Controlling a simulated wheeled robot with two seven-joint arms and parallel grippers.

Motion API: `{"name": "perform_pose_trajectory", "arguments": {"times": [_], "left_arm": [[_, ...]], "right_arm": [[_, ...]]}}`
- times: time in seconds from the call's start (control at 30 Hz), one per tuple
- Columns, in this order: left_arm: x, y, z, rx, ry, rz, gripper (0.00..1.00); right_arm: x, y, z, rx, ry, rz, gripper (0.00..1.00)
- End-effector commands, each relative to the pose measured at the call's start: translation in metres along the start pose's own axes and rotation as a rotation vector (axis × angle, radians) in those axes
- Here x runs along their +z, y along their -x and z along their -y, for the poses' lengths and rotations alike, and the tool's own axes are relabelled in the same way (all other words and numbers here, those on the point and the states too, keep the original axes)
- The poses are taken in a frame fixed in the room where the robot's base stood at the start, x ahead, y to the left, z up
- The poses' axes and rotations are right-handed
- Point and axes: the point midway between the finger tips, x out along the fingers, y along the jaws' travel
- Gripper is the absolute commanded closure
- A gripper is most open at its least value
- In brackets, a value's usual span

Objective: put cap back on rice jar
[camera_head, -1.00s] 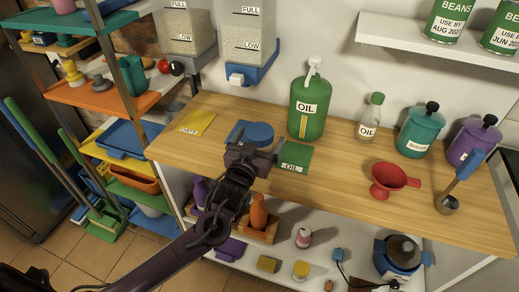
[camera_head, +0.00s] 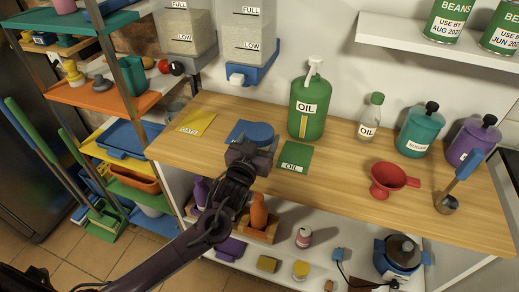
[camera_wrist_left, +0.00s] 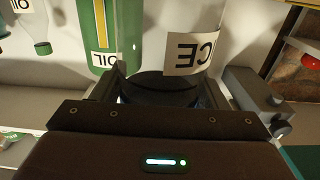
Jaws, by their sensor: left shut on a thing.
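In the left wrist view the cap (camera_wrist_left: 160,88) looks dark between the fingers. Beyond it stands a clear, pale jar (camera_wrist_left: 145,35) with a white label whose visible letters look like the end of "RICE". I cannot tell whether the cap touches the jar. In the head view the jar is not clearly visible, behind or below cap and gripper. A blue card (camera_head: 236,130) lies flat just beside the cap. My right gripper is not in view.
A green oil jug (camera_head: 307,105) stands close behind, right of the cap. A green card (camera_head: 295,157) lies beside the gripper. A red funnel (camera_head: 388,180) and a teal sugar jar (camera_head: 417,130) stand farther right. Wall dispensers (camera_head: 247,40) hang behind.

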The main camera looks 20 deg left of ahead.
Motion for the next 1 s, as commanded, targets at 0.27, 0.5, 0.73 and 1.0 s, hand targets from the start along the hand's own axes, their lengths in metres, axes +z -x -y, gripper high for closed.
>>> {"name": "perform_pose_trajectory", "arguments": {"times": [0.27, 0.5, 0.73, 1.0], "left_arm": [[-0.01, 0.0, 0.0, 0.0, 0.001, -0.002, 0.66], [-0.053, 0.0, 0.0, 0.0, 0.002, -0.007, 0.66], [-0.122, 0.0, 0.0, 0.0, 0.003, -0.009, 0.66], [-0.181, 0.0, 0.0, 0.0, 0.001, -0.005, 0.66]], "right_arm": [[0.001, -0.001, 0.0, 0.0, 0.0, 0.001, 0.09], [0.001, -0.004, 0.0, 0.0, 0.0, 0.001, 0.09], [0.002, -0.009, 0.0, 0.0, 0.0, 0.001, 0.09], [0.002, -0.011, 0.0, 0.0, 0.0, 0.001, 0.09]]}}
